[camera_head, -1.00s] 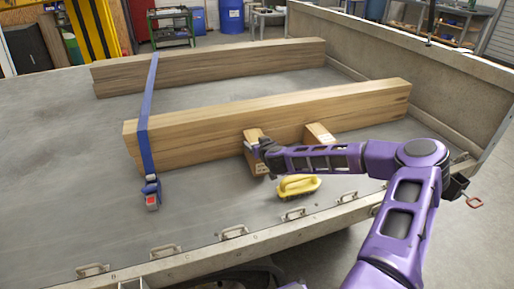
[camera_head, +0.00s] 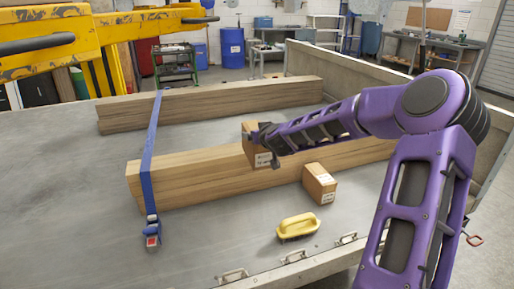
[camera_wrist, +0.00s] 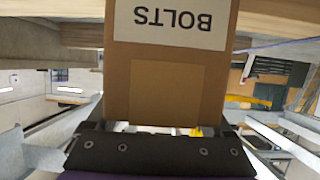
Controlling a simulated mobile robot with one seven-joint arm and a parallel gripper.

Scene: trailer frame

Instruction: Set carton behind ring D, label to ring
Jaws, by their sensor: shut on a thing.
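My gripper (camera_head: 267,142) is shut on a brown carton (camera_head: 249,148) and holds it raised beside the top of the near timber beam. In the wrist view the carton (camera_wrist: 165,92) fills the middle above the dark jaws (camera_wrist: 160,146); its white label reads BOLTS, upside down there. A second brown carton (camera_head: 320,186) with a white label stands on the deck in front of the near beam. Lashing rings line the deck's front edge, among them a left one (camera_head: 232,274), a middle one (camera_head: 292,256) and a right one (camera_head: 346,238); I cannot read which is D.
A blue strap (camera_head: 149,180) with a buckle crosses the near beam (camera_head: 200,181) and reaches the far beam (camera_head: 215,101). The deck's left part is bare. A yellow machine (camera_head: 90,38) shows at upper left.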

